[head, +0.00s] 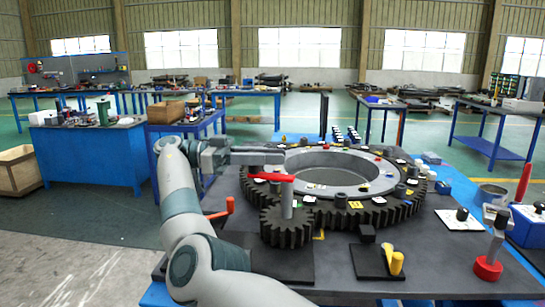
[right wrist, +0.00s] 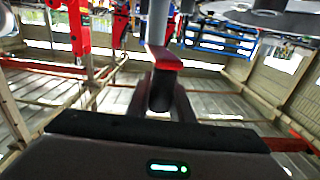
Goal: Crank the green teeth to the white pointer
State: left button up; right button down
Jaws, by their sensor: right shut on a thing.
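A large dark toothed ring gear (head: 405,208) lies on the dark table, around a grey inner ring (head: 375,185). A small dark pinion (head: 287,228) meshes with its near left side. A grey post (head: 287,201) rises from the pinion and carries a red crank arm (head: 272,177). My right gripper (head: 272,160) is shut on the crank's dark handle, (right wrist: 160,92) seen between the fingers in the right wrist view, below the red arm (right wrist: 162,58). Several small coloured tags lie on the ring; I cannot clearly pick out green teeth or a white pointer. My left gripper is not in view.
A yellow peg (head: 397,263) stands on a black plate in front. A red-based lever (head: 488,266) and a blue box (head: 528,226) are at right. Blue workbenches stand behind.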

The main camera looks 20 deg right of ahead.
jog(key=shift+r, duration=0.15)
jog(key=c, duration=1.6)
grip_release()
jog(key=shift+o, duration=0.2)
